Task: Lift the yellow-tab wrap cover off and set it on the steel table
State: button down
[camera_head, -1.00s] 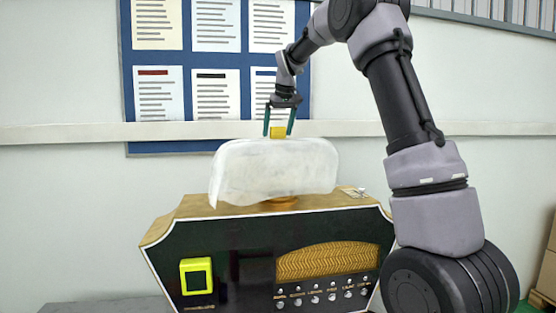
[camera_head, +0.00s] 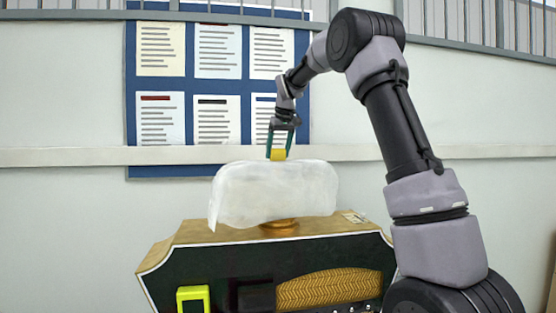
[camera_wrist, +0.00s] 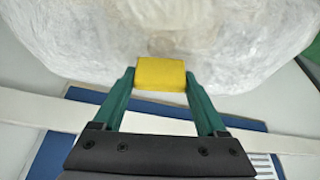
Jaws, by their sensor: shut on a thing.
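The white, cloudy wrap cover (camera_head: 275,192) is above the wooden top of the vending machine (camera_head: 200,234). Its yellow tab (camera_head: 277,154) sticks up at the top. My gripper (camera_head: 279,152) is shut on the tab from above, with a green finger on each side. In the wrist view the yellow tab (camera_wrist: 160,74) sits between the fingertips of my gripper (camera_wrist: 160,78), and the cover (camera_wrist: 160,30) fills the upper part. A round golden piece (camera_head: 279,224) shows under the cover; anything else beneath is hidden. The steel table is not clearly seen.
The machine's dark front has a yellow-green framed panel (camera_head: 193,299) and a gold patterned panel (camera_head: 330,289). A small item (camera_head: 353,217) lies on its top at the right. A blue notice board (camera_head: 188,80) hangs on the wall behind, with a pale rail (camera_head: 60,156) across the wall.

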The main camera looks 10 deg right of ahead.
notch_tip(320, 180, up, 17)
dwell(0.4)
notch_tip(320, 180, up, 3)
jog(key=shift+r, duration=0.2)
dwell(0.5)
